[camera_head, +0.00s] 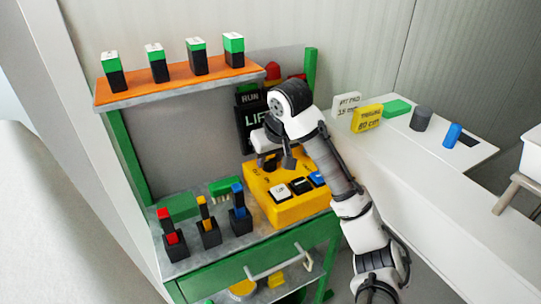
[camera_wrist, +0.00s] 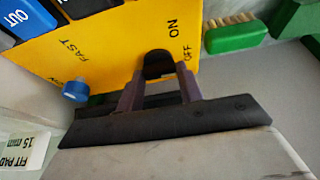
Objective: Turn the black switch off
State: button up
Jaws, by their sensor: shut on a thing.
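The yellow control box (camera_head: 262,191) stands on the green bench, and its yellow face (camera_wrist: 120,45) fills the upper part of the wrist view. The black switch (camera_wrist: 157,64) sits on this face beside the printed ON and OFF labels. My gripper (camera_wrist: 160,76) has one finger on each side of the switch and is shut on it. In the head view my gripper (camera_head: 272,160) is over the back part of the box, and my wrist and arm hide much of that area. Which label the switch points to is not clear.
A blue knob (camera_wrist: 76,91) sits near the FAST label. White, black and blue buttons (camera_head: 302,186) are on the box's front. A green brush (camera_wrist: 236,34) lies beside the box. Black holders with coloured tools (camera_head: 208,226) stand left. An orange shelf (camera_head: 180,88) is above.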

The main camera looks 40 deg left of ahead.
jog(key=o, duration=0.7)
jog(key=v, duration=1.4)
jog(key=shift+f, duration=0.1)
